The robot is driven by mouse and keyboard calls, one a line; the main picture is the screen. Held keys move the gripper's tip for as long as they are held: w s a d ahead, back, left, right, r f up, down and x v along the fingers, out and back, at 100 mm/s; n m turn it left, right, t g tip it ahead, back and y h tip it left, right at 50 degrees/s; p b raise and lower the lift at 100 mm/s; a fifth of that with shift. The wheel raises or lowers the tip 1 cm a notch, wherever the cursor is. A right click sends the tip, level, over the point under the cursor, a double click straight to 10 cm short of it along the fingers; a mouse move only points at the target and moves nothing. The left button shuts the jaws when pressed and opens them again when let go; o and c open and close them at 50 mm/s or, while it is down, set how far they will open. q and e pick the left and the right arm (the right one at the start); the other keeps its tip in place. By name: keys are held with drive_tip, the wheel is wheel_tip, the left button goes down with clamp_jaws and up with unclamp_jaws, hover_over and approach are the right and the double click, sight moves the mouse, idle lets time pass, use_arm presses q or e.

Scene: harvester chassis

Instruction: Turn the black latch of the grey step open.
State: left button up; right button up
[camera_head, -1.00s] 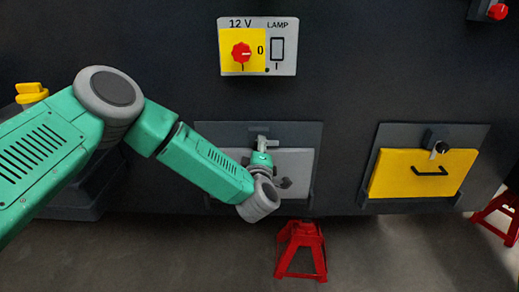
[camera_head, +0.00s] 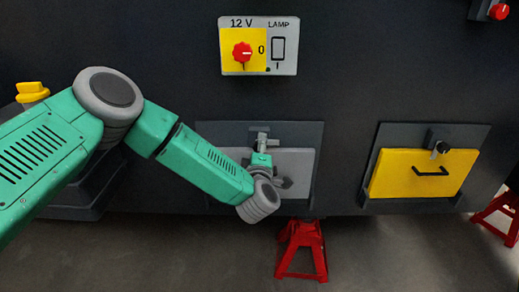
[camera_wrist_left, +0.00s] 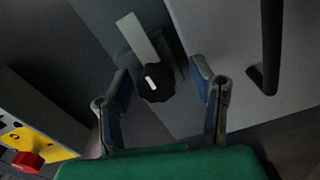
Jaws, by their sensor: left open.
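The grey step (camera_head: 299,162) is set in a dark frame at the middle of the chassis wall, partly hidden by my left arm. In the left wrist view, its grey panel (camera_wrist_left: 218,30) shows at the upper right. The black latch (camera_wrist_left: 157,83) is a dark round knob with a white mark, beside a light grey bar. My left gripper (camera_wrist_left: 165,86) is open, with one finger on either side of the knob and a visible gap to each. In the head view the left gripper's fingers are hard to make out at the top of the step. My right gripper is not in view.
A yellow step (camera_head: 415,184) with its own latch (camera_head: 438,144) is to the right. A 12 V lamp panel (camera_head: 284,52) with a red knob (camera_head: 242,52) is above. A red stand (camera_head: 302,250) is on the floor below. A dark handle (camera_wrist_left: 271,45) sticks out from the grey panel.

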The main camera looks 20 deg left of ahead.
use_arm(q)
drive_tip(key=shift+s+d, duration=0.2)
drive_tip(key=shift+s, duration=0.3)
drive_tip(key=v, duration=1.1)
drive_tip(key=shift+w, duration=0.1)
drive_tip(key=s+f+m+g+h+p, duration=0.3)
drive_tip(key=s+f+m+g+h, duration=0.5)
drive_tip(key=s+f+m, duration=0.75)
drive_tip(key=s+a+f+m+g+y, duration=0.1)
drive_tip(key=s+a+g, duration=0.3)
drive_tip(key=s, duration=0.6)
drive_tip(key=s+a+f+m+g+y+p, duration=0.1)
drive_tip(key=s+a+g, duration=0.3)
drive_tip(key=s+a, duration=0.4)
drive_tip(key=shift+s+f+m+g+y, duration=0.45)
drive_tip(key=shift+s+f+m, duration=0.25)
drive_tip(key=shift+s, duration=0.35)
